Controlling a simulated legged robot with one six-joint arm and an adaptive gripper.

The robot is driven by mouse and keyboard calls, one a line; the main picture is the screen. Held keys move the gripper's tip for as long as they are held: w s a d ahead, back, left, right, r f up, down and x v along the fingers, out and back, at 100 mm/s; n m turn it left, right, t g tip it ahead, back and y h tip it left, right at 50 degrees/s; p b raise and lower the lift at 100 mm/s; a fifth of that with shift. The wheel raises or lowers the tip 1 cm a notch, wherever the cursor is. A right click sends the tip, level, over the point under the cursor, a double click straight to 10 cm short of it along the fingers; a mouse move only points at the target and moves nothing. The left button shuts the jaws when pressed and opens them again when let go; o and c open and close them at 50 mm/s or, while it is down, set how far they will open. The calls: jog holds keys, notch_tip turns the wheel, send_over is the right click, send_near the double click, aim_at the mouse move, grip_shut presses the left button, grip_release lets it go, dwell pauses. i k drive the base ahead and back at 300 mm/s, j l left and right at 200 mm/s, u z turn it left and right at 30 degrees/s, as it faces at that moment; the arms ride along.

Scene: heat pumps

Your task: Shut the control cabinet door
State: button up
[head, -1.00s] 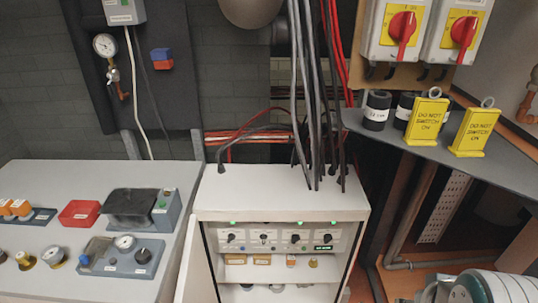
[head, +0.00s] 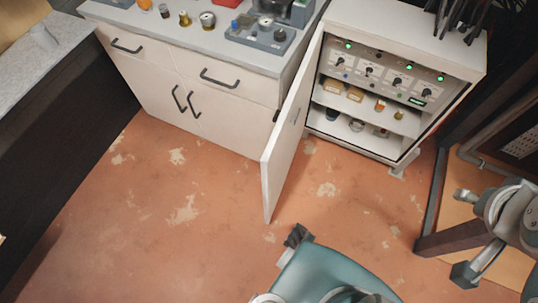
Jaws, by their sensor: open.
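The control cabinet (head: 415,22) is a white box at the upper right of the head view. Its white door (head: 286,150) is hinged on the cabinet's left side and stands wide open, swung out toward me. The open front shows a panel of dials with green lights, and shelves with small parts below. My gripper (head: 463,235) is at the lower right, pointing left with its fingers spread. It is empty, in front of and to the right of the cabinet, apart from the door.
A white drawer unit (head: 185,75) stands left of the door, with small devices on top. A dark-sided counter (head: 65,130) is at the far left. A dark frame (head: 440,240) stands near my gripper. The worn orange floor (head: 190,225) is clear before the door.

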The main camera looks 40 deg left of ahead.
aim_at(276, 160)
jog(key=k+j+u, duration=0.1)
jog(key=k+j, duration=0.2)
jog(key=k+j+u, duration=0.1)
jog(key=k+j, duration=0.15)
jog(key=j, duration=0.2)
jog(key=i+j, duration=0.1)
jog(key=j, duration=0.25)
jog(key=i+j+u, duration=0.1)
jog(key=j, duration=0.2)
jog(key=i+j, duration=0.1)
jog(key=j, duration=0.25)
jog(key=k, duration=0.2)
jog(key=l+u, duration=0.05)
